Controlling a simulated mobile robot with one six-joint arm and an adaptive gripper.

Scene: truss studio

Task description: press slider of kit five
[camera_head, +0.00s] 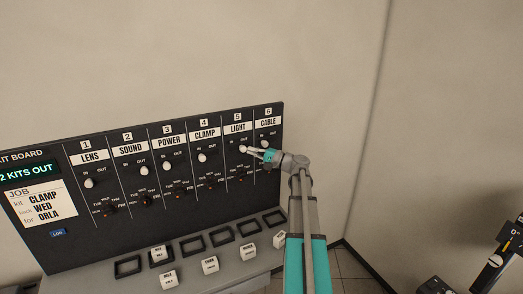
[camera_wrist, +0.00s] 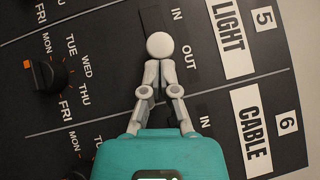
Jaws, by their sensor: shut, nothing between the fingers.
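Kit five is the column labelled LIGHT (camera_head: 238,128) on the dark kit board; its label also shows in the wrist view (camera_wrist: 230,40). Its slider has a round white knob (camera_head: 242,149), large in the wrist view (camera_wrist: 160,45), where it looks nearer OUT than IN. A dark slot strip shows beyond the knob on the IN side. My gripper (camera_head: 250,150) is shut and empty. In the wrist view its fingertips (camera_wrist: 160,64) come together right at the knob and partly behind its outline. I cannot tell whether they touch it.
The CABLE knob (camera_head: 263,143) and CLAMP knob (camera_head: 202,157) flank this column. Kit five's dial (camera_wrist: 48,76) sits below its slider. Several white tags (camera_head: 210,265) and dark frames (camera_head: 222,235) lie on the ledge. The job card (camera_head: 43,205) reads CLAMP, WED, ORLA. Free wall is to the right.

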